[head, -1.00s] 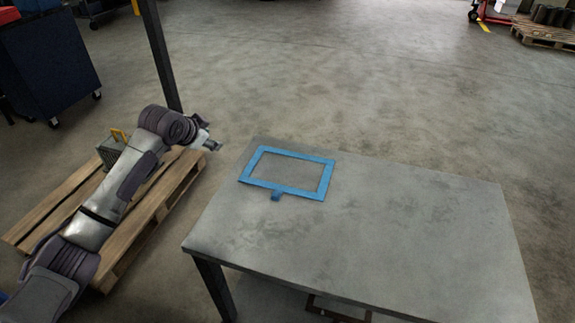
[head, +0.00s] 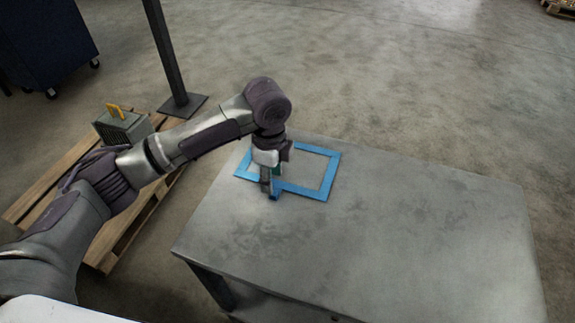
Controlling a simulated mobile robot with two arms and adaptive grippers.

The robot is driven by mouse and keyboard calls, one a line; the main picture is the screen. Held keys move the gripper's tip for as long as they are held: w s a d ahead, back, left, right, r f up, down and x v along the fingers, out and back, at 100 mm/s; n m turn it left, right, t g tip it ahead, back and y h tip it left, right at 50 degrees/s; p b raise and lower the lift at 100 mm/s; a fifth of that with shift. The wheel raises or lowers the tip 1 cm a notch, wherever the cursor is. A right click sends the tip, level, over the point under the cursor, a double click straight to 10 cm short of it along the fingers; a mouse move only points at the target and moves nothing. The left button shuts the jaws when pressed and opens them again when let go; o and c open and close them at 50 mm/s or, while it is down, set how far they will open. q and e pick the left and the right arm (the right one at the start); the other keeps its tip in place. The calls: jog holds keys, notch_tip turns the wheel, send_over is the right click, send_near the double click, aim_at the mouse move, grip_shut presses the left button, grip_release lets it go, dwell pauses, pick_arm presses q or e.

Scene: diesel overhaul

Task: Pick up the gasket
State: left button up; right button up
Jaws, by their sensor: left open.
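The gasket (head: 327,176) is a flat blue rectangular frame with a small tab on its near side. It lies flat near the far left corner of the grey table (head: 400,230). My left gripper (head: 271,192) points down over the gasket's near side, at the tab. It is open, and its fingers are close around the tab; whether they touch it I cannot tell. The gripper and wrist hide part of the gasket's left half. My right gripper is not in view.
A wooden pallet (head: 140,222) with a grey box with a yellow handle (head: 122,125) lies left of the table. A dark post (head: 168,55) stands behind it. A dark blue cabinet (head: 45,45) is at the far left. The table's right part is bare.

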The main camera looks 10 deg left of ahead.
aim_at(278, 186)
pick_arm(q)
jog(key=shift+w+f, duration=0.1)
jog(key=shift+f, duration=0.3)
jog(key=shift+f+p, duration=0.3)
jog(key=shift+f, duration=0.4)
notch_tip(278, 186, down, 4)
jog(key=shift+w+a+r+p, duration=0.1)
jog(key=shift+a+r+p, duration=0.05)
jog(key=shift+r+p, duration=0.15)
jog(key=shift+f, duration=0.25)
grip_shut()
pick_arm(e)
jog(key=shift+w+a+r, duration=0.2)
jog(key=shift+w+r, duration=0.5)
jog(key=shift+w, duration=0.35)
